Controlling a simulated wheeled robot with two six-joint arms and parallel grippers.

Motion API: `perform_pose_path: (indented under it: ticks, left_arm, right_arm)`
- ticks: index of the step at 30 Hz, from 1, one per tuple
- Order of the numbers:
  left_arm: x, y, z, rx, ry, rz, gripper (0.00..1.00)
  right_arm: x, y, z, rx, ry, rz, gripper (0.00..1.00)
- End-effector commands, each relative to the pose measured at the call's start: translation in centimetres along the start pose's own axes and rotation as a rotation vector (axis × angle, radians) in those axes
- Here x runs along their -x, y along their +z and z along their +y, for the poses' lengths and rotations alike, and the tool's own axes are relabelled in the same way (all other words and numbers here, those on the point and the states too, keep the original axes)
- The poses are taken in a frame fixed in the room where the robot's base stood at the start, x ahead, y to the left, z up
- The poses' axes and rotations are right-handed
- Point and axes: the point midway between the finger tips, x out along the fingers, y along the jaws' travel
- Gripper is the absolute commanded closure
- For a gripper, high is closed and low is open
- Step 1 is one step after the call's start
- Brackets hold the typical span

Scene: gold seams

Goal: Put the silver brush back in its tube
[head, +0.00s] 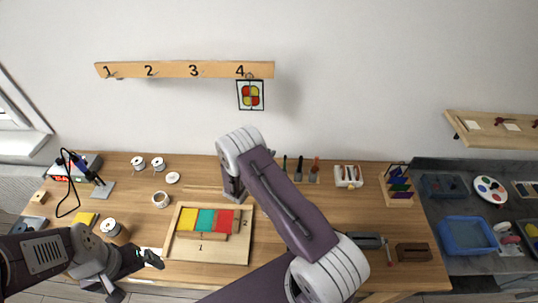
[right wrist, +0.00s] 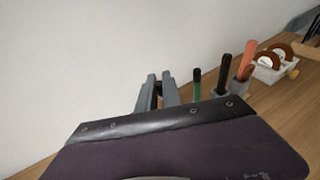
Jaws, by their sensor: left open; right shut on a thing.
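My right gripper (right wrist: 158,90) is shut on a small, dark brownish thing between its fingertips, in front of the wall. Most of that thing is hidden, and I cannot make out a silver brush for certain. In the head view the forearm covers most of this gripper. To its right stand upright tools with green (right wrist: 197,84), black (right wrist: 223,74) and orange (right wrist: 247,60) handles. Grey tubes (right wrist: 219,98) hold at least the last two. The tools also show in the head view (head: 299,168). My left gripper (head: 143,259) is open and empty at the front left of the table.
A wooden board (head: 240,254) with yellow, teal and red pieces (head: 207,220) lies mid-table. A white holder (head: 348,176) and a rack of coloured sheets (head: 398,186) stand right of the tools. Spools (head: 138,163) stand back left. A numbered rail (head: 180,69) hangs above.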

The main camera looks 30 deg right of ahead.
Motion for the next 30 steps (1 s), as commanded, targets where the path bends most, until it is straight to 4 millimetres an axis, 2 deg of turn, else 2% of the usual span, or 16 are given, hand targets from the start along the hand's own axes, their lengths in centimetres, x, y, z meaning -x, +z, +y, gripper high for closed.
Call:
perform_pose_path:
  ticks: [13,21,22,24,30]
  left_arm:
    - [-1.2,0.12,-0.02,0.0,0.0,0.0,0.0]
    - [-1.18,0.12,-0.02,0.0,0.0,0.0,0.0]
    - [-1.18,0.12,-0.02,0.0,0.0,0.0,0.0]
    - [-1.18,0.12,-0.02,0.0,0.0,0.0,0.0]
    - [-1.18,0.12,-0.02,0.0,0.0,0.0,0.0]
  right_arm:
    - [-0.36,-1.19,0.0,0.0,0.0,0.0,1.0]
    - [-0.36,-1.21,-0.01,0.0,0.0,0.001,1.0]
    - [-0.36,-1.21,-0.01,0.0,0.0,0.001,0.85]
    - [-0.36,-1.21,-0.01,0.0,0.0,0.001,0.66]
    - [-0.36,-1.19,0.0,0.0,0.0,0.0,0.66]
